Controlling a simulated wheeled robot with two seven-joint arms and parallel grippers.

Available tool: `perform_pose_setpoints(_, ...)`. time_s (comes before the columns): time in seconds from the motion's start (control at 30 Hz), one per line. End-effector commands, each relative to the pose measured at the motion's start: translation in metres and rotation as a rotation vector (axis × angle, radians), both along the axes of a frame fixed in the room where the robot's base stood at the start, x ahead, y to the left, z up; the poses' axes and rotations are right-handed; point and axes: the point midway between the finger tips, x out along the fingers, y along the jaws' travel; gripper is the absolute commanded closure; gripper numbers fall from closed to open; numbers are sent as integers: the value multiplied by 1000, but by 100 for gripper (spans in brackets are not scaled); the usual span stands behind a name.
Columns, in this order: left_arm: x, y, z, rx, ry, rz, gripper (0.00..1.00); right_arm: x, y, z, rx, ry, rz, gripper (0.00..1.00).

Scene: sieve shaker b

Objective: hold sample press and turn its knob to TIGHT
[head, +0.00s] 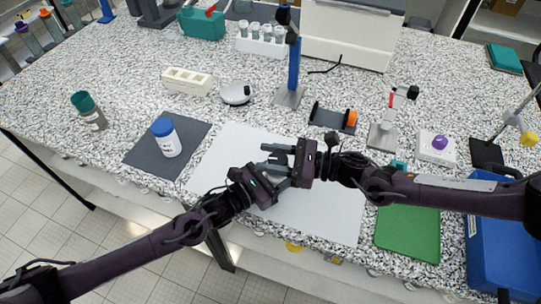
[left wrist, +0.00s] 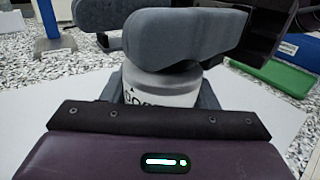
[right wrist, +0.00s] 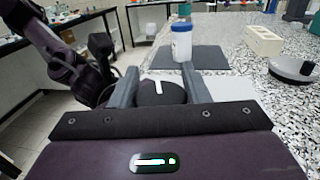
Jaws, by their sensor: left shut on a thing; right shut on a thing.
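The sample press is a small white cylinder (left wrist: 165,88) with dark lettering, partly covered in the left wrist view. My left gripper (head: 276,182) is shut around its body from the side. The press has a dark round knob (right wrist: 160,94) with a white pointer line, seen in the right wrist view. My right gripper (head: 274,155) is shut on this knob, one finger on each side. In the head view the two grippers meet over the white sheet and mostly hide the press. The marks that the pointer faces cannot be read.
The white sheet (head: 330,212) lies beneath the grippers. A blue-capped jar (head: 166,140) stands on a dark mat (head: 140,158) to the left. A green mat (head: 408,235) and blue case (head: 490,250) are at right. A roller stand (head: 332,118) stands behind.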

Motion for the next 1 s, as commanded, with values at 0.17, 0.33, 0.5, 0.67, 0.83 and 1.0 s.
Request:
perform_pose_setpoints(0.17,0,0,0,-1,-1,0,85,1,0,0,-2,-5,48,81)
perform_pose_setpoints(0.33,0,0,0,-1,-1,0,85,-1,1,0,-2,-6,152,81)
perform_pose_setpoints(0.5,0,0,0,-1,-1,-1,85,-3,1,0,-2,-6,298,81)
perform_pose_setpoints(0.67,0,0,0,-1,-1,-1,85,-6,1,0,-2,-4,452,81)
perform_pose_setpoints(0.83,-1,-1,0,-2,0,-2,85,-9,0,0,-2,-4,613,81)
perform_pose_setpoints(1.0,-1,-1,0,-2,0,-2,85,-12,-1,-1,-1,-1,765,81)
